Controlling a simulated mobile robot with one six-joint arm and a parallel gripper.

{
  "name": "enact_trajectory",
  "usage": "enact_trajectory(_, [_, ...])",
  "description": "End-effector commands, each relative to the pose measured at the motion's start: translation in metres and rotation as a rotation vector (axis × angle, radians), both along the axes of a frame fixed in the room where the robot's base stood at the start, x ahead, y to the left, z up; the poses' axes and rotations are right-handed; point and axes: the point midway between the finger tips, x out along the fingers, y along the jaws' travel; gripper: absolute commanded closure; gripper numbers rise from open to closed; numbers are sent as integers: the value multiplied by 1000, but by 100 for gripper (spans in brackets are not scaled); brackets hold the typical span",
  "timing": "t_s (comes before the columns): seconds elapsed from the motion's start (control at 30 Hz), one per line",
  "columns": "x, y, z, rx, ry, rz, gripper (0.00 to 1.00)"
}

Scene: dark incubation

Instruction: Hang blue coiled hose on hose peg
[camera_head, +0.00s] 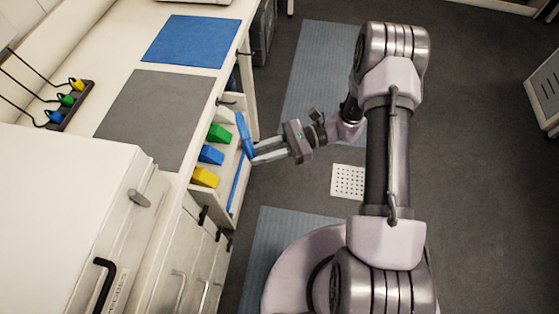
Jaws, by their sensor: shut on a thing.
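My gripper (254,156) reaches left from the end of my arm to the front of the cabinet. Its fingers are shut on a blue piece (245,138), seen nearly edge-on, which I take to be the blue coiled hose. A thinner blue strip (236,186) runs below the fingers; I cannot tell whether it is part of the same piece. The coil shape is not clear from here. I cannot make out the hose peg with certainty.
Green (219,133), blue (210,154) and yellow (205,177) blocks sit in an open cabinet compartment beside my gripper. The counter bears a grey mat (155,115) and a blue mat (190,40). A white cabinet (70,215) stands front left. Floor right of the counter is mostly clear.

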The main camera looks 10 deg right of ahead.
Motion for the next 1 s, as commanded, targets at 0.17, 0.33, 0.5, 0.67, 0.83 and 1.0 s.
enact_trajectory(0.17, [49,-16,-3,59,1,-303,100])
enact_trajectory(0.33, [75,-35,-7,87,-11,-465,100])
enact_trajectory(0.5, [81,-32,-7,92,-13,-492,100])
enact_trajectory(0.67, [87,-15,-8,92,-13,-490,100])
enact_trajectory(0.83, [93,3,-9,92,-14,-489,100])
enact_trajectory(1.0, [100,21,-9,92,-14,-489,100])
